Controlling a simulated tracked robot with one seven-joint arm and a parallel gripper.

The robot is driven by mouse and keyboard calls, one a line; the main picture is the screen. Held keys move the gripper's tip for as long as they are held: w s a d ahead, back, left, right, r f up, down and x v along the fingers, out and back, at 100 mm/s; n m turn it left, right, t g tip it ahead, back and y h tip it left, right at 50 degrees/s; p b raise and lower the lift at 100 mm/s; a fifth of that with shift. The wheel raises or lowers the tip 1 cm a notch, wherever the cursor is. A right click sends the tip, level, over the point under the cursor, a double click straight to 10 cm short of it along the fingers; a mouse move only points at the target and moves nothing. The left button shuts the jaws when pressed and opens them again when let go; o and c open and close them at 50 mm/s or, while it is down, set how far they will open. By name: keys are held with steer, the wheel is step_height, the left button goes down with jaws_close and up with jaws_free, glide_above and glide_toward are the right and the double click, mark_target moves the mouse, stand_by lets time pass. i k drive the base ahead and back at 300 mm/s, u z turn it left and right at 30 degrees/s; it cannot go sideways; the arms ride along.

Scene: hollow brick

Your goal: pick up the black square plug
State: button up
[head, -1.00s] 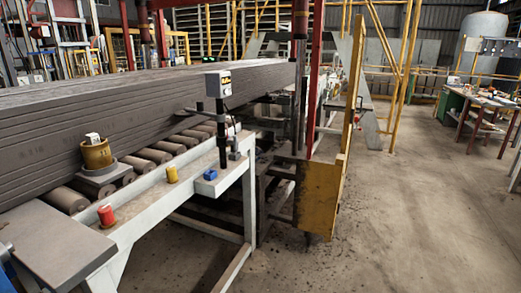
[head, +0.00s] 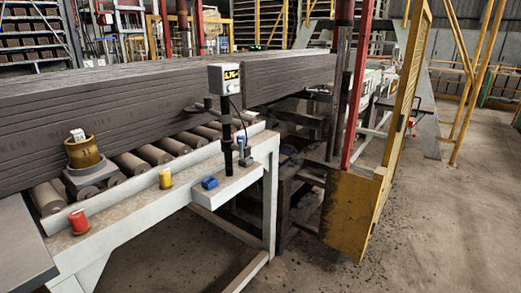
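I cannot pick out a black square plug with certainty. A small dark item (head: 245,158) sits at the foot of a black post (head: 227,130) on the white ledge (head: 150,205) of the conveyor frame; it is too small to tell its shape. A blue item (head: 210,183), a yellow spool-like item (head: 165,179) and a red one (head: 79,221) stand apart along the same ledge. My gripper is not in view.
A brown pot (head: 83,153) stands on a grey block by the rollers (head: 130,163). Long dark slabs (head: 120,105) lie behind. A grey meter box (head: 225,77) tops the post. A yellow panel (head: 350,215) stands right of the frame. Floor at right (head: 450,220) is clear.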

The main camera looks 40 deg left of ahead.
mark_target(246, 150)
steer(key=u, duration=0.3)
steer(key=i, duration=1)
steer(key=u, duration=1.15)
steer(key=i, duration=0.75)
steer(key=u, duration=0.45)
steer(key=k, duration=0.75)
steer(key=u, duration=0.25)
steer(key=i, duration=0.75)
steer(key=z, duration=0.15)
